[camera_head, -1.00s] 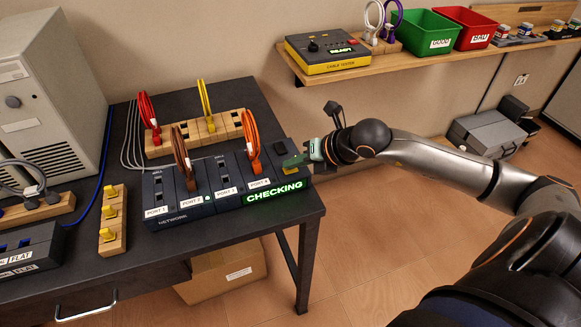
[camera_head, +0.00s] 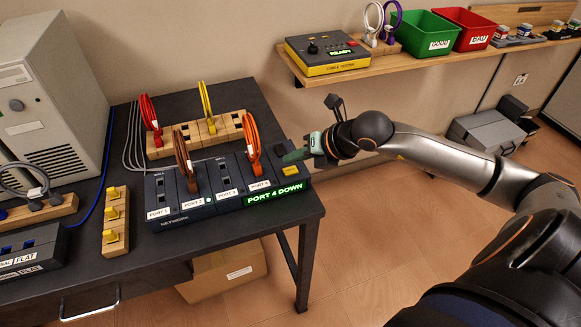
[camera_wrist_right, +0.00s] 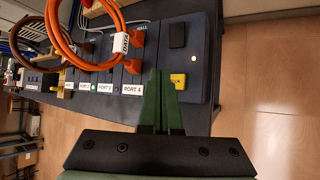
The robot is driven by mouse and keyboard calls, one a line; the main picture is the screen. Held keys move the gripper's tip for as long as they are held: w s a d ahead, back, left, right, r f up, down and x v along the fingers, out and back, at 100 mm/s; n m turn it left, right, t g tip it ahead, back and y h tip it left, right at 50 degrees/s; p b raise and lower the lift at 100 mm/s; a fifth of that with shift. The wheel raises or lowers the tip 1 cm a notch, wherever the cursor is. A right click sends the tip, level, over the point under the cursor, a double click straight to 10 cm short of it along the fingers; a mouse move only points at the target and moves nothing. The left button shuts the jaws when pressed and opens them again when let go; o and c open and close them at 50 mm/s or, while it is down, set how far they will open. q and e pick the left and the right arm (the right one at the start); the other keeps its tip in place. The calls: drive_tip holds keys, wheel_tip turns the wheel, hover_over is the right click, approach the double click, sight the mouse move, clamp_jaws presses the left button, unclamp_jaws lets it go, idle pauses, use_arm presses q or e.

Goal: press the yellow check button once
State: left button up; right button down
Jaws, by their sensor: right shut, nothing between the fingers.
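The yellow check button (camera_head: 290,170) sits on the right end of the dark network box (camera_head: 215,207), and it also shows in the right wrist view (camera_wrist_right: 178,81). The green display (camera_head: 275,194) on the box front reads "PORT 4 DOWN". My right gripper (camera_head: 287,158) is shut and empty, its green fingertips just behind and above the button in the head view. My left gripper is not in view.
Orange (camera_head: 252,137) and brown (camera_head: 183,160) cables stand plugged into the box. A wooden block (camera_head: 200,133) with red and yellow cables is behind it. A black switch (camera_head: 279,150) sits behind the button. A shelf (camera_head: 420,55) holds the cable tester and bins.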

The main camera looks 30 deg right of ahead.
sight(294, 173)
wheel_tip(294, 173, up, 4)
drive_tip(key=shift+r+p, duration=0.15)
drive_tip(key=shift+p, duration=0.9)
